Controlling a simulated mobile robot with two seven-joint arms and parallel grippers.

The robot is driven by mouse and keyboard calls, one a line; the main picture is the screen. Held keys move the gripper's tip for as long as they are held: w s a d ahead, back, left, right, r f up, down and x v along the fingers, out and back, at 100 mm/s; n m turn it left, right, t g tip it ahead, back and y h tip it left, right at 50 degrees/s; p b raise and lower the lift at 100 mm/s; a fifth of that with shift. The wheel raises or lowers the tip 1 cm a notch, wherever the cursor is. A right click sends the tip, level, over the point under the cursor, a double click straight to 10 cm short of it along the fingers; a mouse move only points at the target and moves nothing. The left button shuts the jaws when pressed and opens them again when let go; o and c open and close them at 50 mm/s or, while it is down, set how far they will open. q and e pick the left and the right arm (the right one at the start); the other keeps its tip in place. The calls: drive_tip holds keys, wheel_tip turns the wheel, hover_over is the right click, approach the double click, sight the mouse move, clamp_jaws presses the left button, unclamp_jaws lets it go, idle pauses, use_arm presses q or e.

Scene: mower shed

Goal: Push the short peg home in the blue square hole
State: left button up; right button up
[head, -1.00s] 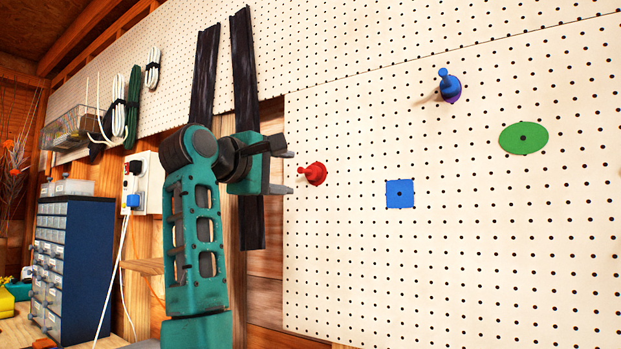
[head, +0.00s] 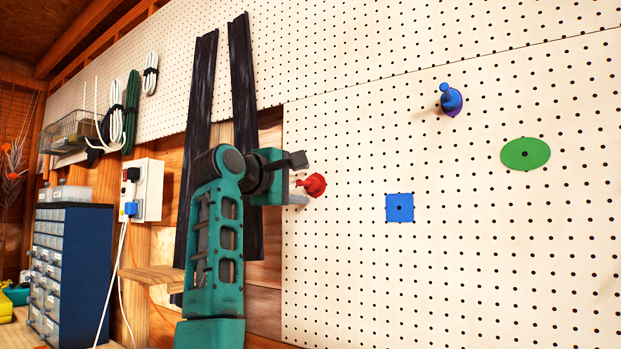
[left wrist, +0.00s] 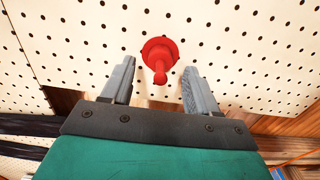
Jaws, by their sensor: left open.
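A red peg (head: 313,185) with a wide round collar sticks out from the pegboard near its left edge. A blue peg (head: 450,98) stands on a purple patch (head: 455,111) higher up to the right. The blue square (head: 399,208), with a dark hole at its centre, is flat on the board, right of and a little below the red peg. My left gripper (head: 299,180) is open at the red peg. In the left wrist view the red peg (left wrist: 160,54) shows between and just beyond the fingertips; I cannot tell whether they touch it. My right gripper is not in view.
A green oval (head: 525,154) with a hole lies on the board at right. Two dark strips (head: 243,80) hang behind my arm. A white socket box (head: 149,190), a wooden shelf (head: 153,277) and a blue drawer cabinet (head: 88,270) are at left. The board around the blue square is clear.

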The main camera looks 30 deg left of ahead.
sight(298, 183)
use_arm(q)
drive_tip(key=shift+w+d, duration=0.2)
drive_tip(key=shift+w, duration=1.35)
drive_tip(key=shift+c, duration=0.4)
clamp_jaws()
drive_tip(key=shift+f, duration=0.1)
drive_tip(key=shift+s+b, duration=0.2)
drive_tip(key=shift+b, duration=0.1)
drive_tip(key=shift+s+a, duration=0.1)
drive_tip(key=shift+s, duration=0.35)
drive_tip(key=shift+s+a+b, duration=0.15)
drive_tip(key=shift+s+b, duration=0.7)
drive_tip(key=shift+s, duration=0.3)
drive_tip(key=shift+s+a+b, duration=0.15)
drive_tip(key=shift+s+b, duration=0.65)
drive_tip(key=shift+s, duration=0.4)
